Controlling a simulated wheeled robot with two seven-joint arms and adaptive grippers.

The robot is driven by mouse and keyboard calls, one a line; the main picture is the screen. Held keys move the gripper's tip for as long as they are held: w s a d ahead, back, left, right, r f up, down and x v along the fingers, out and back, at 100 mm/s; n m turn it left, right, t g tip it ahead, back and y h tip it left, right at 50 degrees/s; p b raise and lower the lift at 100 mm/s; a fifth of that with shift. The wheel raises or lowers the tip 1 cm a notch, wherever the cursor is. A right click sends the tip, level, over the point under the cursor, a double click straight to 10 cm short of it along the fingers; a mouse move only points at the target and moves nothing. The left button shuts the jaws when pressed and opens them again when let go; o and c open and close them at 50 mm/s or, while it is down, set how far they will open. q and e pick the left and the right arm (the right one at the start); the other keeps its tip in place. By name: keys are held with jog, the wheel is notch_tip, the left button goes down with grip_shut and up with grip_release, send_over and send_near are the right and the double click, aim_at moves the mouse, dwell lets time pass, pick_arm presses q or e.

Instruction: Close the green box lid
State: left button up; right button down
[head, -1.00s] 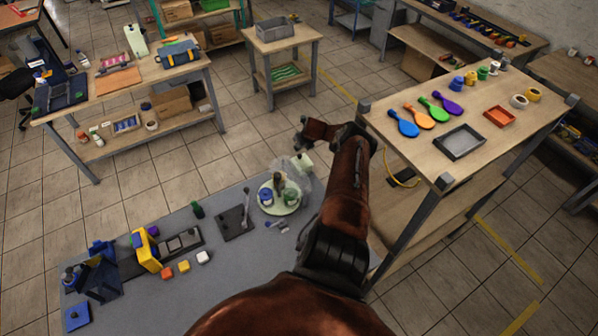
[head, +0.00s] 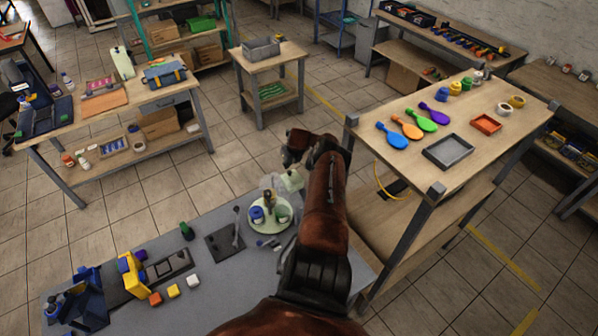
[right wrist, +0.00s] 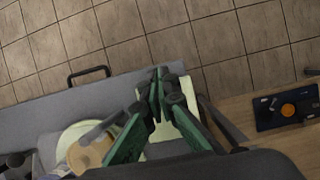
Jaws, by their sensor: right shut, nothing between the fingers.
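A pale green, box-like object (head: 291,181) stands at the far right of the grey table, beside a round pale green plate. It also shows in the right wrist view (right wrist: 188,122), partly behind my fingers; its lid cannot be made out. My right gripper (head: 291,160) is just above and beyond this object in the head view. In the right wrist view my right gripper (right wrist: 158,76) has its green-padded fingers together and empty. A green box-shaped container (head: 201,24) sits on the far shelf, too small to show a lid. My left gripper is not in view.
The round plate (head: 270,228) holds small bottles at the grey table (head: 215,285). A dark pad (head: 224,243) and coloured cubes lie left of it. A wooden table (head: 465,120) with coloured paddles and trays stands close right of my arm. Tiled floor lies beyond the grey table.

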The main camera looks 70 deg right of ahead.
notch_tip(320, 180, up, 4)
jog(key=p, duration=0.3)
jog(key=shift+d+r, duration=0.1)
jog(key=shift+r, duration=0.05)
jog(key=w+d+r+b, duration=0.4)
jog(key=w+r+b, duration=0.1)
jog(key=r+b, duration=0.1)
jog(key=shift+w+d+r+b, duration=0.15)
jog(key=shift+d+r+b, duration=0.15)
jog(key=shift+b, duration=0.6)
